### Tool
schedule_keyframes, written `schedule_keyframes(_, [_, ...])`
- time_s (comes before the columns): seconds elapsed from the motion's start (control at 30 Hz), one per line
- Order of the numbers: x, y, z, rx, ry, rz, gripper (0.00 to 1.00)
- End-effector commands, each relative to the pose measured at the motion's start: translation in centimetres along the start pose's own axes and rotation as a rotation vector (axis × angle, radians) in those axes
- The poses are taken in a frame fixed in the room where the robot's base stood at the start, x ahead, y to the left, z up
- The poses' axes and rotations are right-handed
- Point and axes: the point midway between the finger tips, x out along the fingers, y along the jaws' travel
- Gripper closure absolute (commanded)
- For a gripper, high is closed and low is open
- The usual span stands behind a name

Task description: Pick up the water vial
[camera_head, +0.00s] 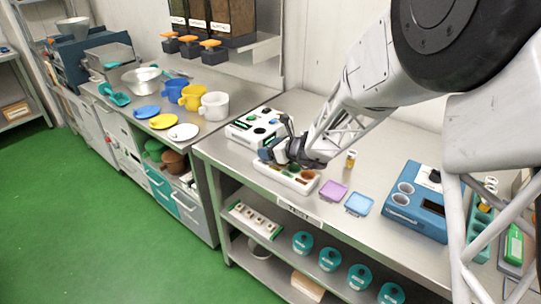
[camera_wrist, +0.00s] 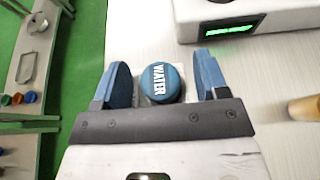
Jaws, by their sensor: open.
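The water vial (camera_wrist: 160,82) shows a round blue cap with white "WATER" lettering in the wrist view. My gripper (camera_wrist: 161,67) is open, with one blue finger on each side of the cap and a narrow gap to each. The vial's body is hidden beneath its cap. In the head view my gripper (camera_head: 270,158) is low over the left end of a white rack (camera_head: 309,188) on the steel bench. The vial cannot be made out clearly there, behind my gripper.
A white device (camera_head: 240,131) with a green display stands behind the rack. A small amber vial (camera_head: 351,159) stands on the bench to the right. Purple (camera_head: 333,191) and blue (camera_head: 359,203) trays lie right of the rack. A blue machine (camera_head: 417,205) stands further right.

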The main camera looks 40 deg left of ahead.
Motion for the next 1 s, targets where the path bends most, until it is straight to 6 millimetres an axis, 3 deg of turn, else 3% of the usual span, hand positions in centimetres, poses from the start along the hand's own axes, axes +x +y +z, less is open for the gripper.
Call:
schedule_keyframes(0.33, [-0.01,0.01,0.01,0.000,0.000,0.000,0.33])
schedule_keyframes(0.7, [-0.02,0.00,0.03,0.000,0.000,0.000,0.86])
schedule_keyframes(1.0, [-0.07,0.00,0.16,-0.001,0.000,0.000,0.87])
